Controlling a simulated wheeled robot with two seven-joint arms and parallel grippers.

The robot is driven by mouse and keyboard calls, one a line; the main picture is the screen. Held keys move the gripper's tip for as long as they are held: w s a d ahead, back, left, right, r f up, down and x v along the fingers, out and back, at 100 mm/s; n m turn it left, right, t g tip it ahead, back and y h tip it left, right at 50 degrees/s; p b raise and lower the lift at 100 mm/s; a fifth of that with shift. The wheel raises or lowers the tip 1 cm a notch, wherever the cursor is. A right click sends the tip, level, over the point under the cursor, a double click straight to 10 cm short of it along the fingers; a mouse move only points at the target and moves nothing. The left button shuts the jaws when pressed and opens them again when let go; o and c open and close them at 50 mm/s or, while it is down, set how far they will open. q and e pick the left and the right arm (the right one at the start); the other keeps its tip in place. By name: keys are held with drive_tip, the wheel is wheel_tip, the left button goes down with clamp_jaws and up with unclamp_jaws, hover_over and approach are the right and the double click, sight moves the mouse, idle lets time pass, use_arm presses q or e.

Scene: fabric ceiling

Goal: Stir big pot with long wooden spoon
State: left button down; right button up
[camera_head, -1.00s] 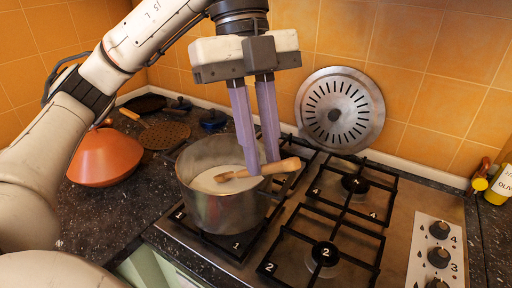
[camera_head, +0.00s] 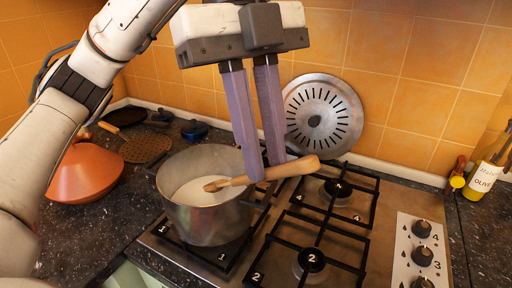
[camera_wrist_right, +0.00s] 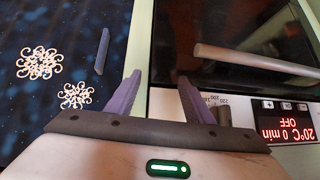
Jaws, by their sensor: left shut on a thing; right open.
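The big steel pot (camera_head: 208,218) stands on the front left burner, with a whitish content (camera_head: 205,188) inside. My left gripper (camera_head: 265,168) is above the pot's right side, its purple fingers shut on the wooden spoon (camera_head: 295,168). The spoon lies nearly level, slightly tilted, with its handle end to the right past the rim and its other end over the pot's inside. I cannot tell whether its tip touches the content. My right gripper (camera_wrist_right: 160,85) shows in the right wrist view, open and empty, in front of an oven front.
An orange tagine lid (camera_head: 85,175) is left of the pot. A round slotted steel disc (camera_head: 322,115) leans on the tiled wall behind. Burner grates (camera_head: 320,235) and knobs (camera_head: 422,256) are to the right. An olive oil bottle (camera_head: 487,170) stands at far right.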

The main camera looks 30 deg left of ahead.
sight(307, 160)
use_arm(q)
drive_tip(key=shift+s+d+r, duration=0.45)
drive_tip(key=shift+d+r, duration=0.5)
drive_tip(key=shift+d, duration=0.05)
drive_tip(key=shift+s+d+r, duration=0.4)
drive_tip(key=shift+d+r, duration=0.55)
drive_tip(key=shift+d, duration=0.05)
drive_tip(key=shift+s+d+r, duration=0.45)
drive_tip(key=shift+d+r, duration=0.5)
drive_tip(key=shift+d, duration=0.05)
drive_tip(key=shift+r, duration=0.1)
